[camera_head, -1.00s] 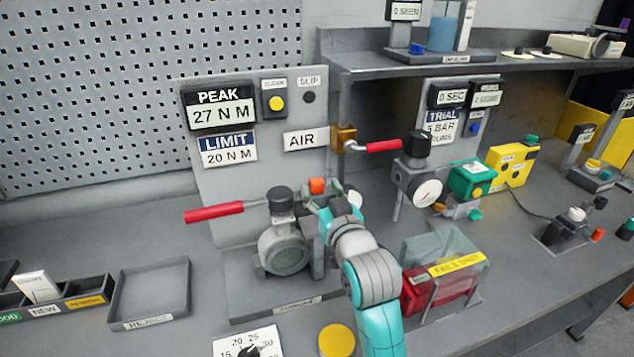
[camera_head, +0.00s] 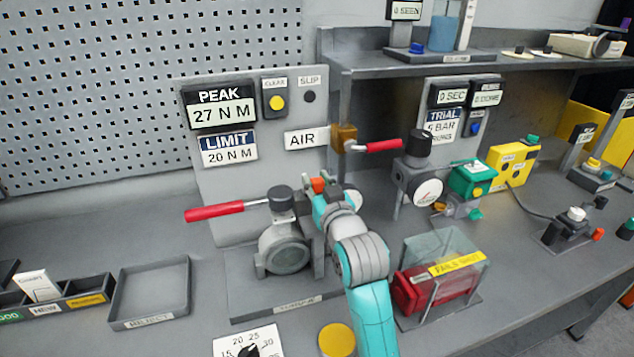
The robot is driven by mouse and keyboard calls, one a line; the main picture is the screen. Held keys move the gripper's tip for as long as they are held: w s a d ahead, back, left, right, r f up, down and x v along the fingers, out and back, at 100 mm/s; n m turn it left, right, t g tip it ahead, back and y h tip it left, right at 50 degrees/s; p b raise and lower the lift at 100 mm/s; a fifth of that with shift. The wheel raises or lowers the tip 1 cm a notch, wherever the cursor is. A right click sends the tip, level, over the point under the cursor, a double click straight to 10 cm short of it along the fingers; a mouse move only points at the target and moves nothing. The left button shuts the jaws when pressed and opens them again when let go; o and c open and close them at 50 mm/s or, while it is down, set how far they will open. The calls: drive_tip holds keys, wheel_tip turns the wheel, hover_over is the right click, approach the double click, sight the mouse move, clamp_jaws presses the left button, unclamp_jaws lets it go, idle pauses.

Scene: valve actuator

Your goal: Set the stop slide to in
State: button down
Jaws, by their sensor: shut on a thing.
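The valve body (camera_head: 285,252) stands on a grey plinth, with a red-handled lever (camera_head: 215,212) reaching left from its dark top. My gripper (camera_head: 322,196) is just right of the valve top, shut on a small orange piece (camera_head: 318,184) that shows at its tips. This piece may be the stop slide, but no label for it can be read. My wrist and arm hide the valve's right side, so the slide's position cannot be told.
The panel behind reads PEAK 27 N M (camera_head: 221,105) and LIMIT 20 N M (camera_head: 229,149). A red AIR lever (camera_head: 383,146) and a pressure gauge (camera_head: 428,191) stand to the right. A clear-covered red cylinder (camera_head: 412,292) is close to my arm's right side.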

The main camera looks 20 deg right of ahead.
drive_tip(key=shift+a, duration=1)
drive_tip(key=c, duration=0.8)
unclamp_jaws()
drive_tip(key=shift+c, duration=0.2)
drive_tip(key=shift+d, duration=0.1)
